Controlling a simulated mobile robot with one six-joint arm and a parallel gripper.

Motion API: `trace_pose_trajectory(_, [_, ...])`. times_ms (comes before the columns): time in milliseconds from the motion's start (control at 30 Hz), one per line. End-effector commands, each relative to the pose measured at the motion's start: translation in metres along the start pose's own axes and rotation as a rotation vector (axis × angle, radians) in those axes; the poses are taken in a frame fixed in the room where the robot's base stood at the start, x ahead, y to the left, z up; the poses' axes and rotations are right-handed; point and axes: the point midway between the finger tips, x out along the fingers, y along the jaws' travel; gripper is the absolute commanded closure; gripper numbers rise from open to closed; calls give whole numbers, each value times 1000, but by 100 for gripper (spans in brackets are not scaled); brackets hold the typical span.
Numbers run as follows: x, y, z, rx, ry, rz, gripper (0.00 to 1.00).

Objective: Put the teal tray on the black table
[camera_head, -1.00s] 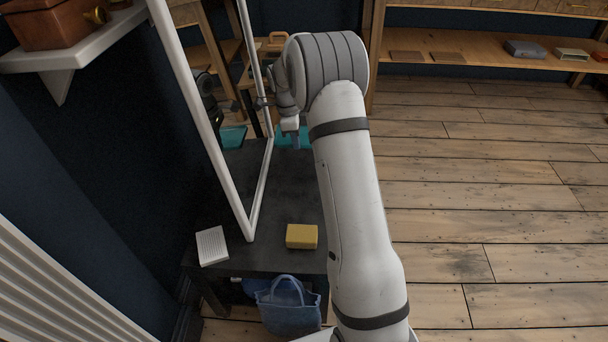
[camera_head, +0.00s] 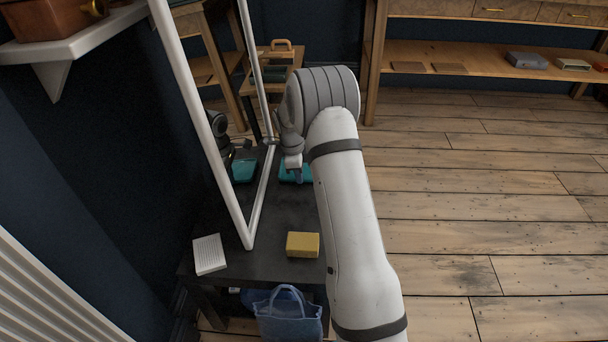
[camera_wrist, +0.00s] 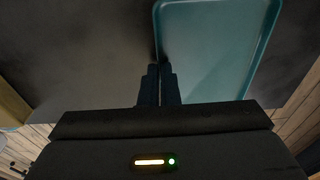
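The teal tray (camera_head: 297,174) is at the far end of the black table (camera_head: 290,213), partly hidden by my arm in the head view. In the wrist view the tray (camera_wrist: 218,45) lies flat to the right of my fingers, over the dark tabletop (camera_wrist: 75,45). My gripper (camera_wrist: 160,70) has its fingers close together on the tray's left rim. In the head view my gripper (camera_head: 297,177) is small and partly hidden behind my wrist. I cannot tell whether the tray touches the tabletop or hangs just above it.
A white-framed mirror (camera_head: 262,190) stands along the table's left side and reflects the tray. A yellow block (camera_head: 303,245) and a white ridged item (camera_head: 209,254) lie at the near end. A blue bag (camera_head: 288,318) is below. Wooden floor (camera_head: 490,220) is open on the right.

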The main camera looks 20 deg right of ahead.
Motion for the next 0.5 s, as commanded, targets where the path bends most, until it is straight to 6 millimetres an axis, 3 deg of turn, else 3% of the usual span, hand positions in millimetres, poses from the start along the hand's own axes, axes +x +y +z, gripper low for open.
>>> trace_pose_trajectory(167, [4, 0, 0, 1, 0, 0, 100])
trace_pose_trajectory(433, [4, 0, -1, 2, 0, 1, 77])
trace_pose_trajectory(500, [4, 0, -1, 2, 0, 1, 76])
